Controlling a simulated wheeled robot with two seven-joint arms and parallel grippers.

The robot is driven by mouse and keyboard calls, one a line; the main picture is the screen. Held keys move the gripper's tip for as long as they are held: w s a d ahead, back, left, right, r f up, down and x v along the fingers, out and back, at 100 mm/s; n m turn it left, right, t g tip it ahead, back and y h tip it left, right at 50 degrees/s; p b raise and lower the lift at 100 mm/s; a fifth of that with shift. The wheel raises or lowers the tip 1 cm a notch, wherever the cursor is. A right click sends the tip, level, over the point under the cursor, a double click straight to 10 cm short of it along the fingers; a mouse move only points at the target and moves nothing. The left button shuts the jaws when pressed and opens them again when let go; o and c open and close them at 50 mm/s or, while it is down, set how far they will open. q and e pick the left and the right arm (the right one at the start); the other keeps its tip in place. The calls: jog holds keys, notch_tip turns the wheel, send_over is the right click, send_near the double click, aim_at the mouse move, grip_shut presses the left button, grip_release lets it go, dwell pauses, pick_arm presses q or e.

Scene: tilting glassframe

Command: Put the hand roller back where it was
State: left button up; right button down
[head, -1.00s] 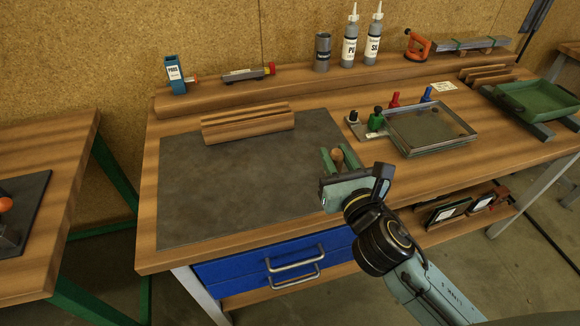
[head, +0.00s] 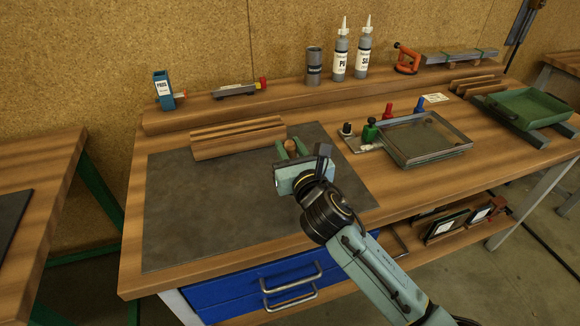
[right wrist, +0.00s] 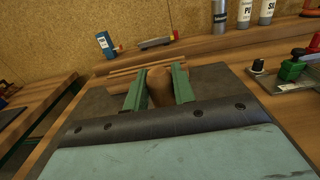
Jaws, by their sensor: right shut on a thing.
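My right gripper (head: 290,150) is over the right half of the dark mat, just right of the grooved wooden block. Its green fingers are shut on a rounded wooden handle (right wrist: 160,86), which I take to be the hand roller's. The handle's top also shows between the fingers in the head view (head: 291,146). The rest of the roller is hidden behind the fingers and the gripper body. I cannot tell how high it is above the mat. My left gripper is not in view.
The dark mat (head: 200,215) is largely bare. The grooved wooden block (head: 238,138) lies at its back edge. A metal-framed tray (head: 462,152) with coloured clamps (head: 370,130) stands to the right. Bottles (head: 341,58) and a grey cylinder (head: 314,67) stand on the back ledge (head: 215,112).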

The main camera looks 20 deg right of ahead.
notch_tip(320, 180, down, 4)
jog(key=shift+r+b, duration=0.2)
jog(key=shift+b, duration=0.5)
jog(key=c, duration=1.2)
grip_release()
jog(key=shift+f, duration=0.1)
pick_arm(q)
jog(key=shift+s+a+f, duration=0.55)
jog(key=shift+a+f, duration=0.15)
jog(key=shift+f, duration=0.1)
pick_arm(e)
jog(key=shift+o, duration=0.2)
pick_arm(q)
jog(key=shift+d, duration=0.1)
pick_arm(e)
jog(key=shift+s, duration=0.15)
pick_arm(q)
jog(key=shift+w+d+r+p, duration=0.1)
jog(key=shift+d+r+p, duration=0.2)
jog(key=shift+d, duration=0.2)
pick_arm(e)
jog(key=s, duration=1.1)
jog(key=shift+s+d, duration=0.2)
jog(key=shift+s, duration=0.2)
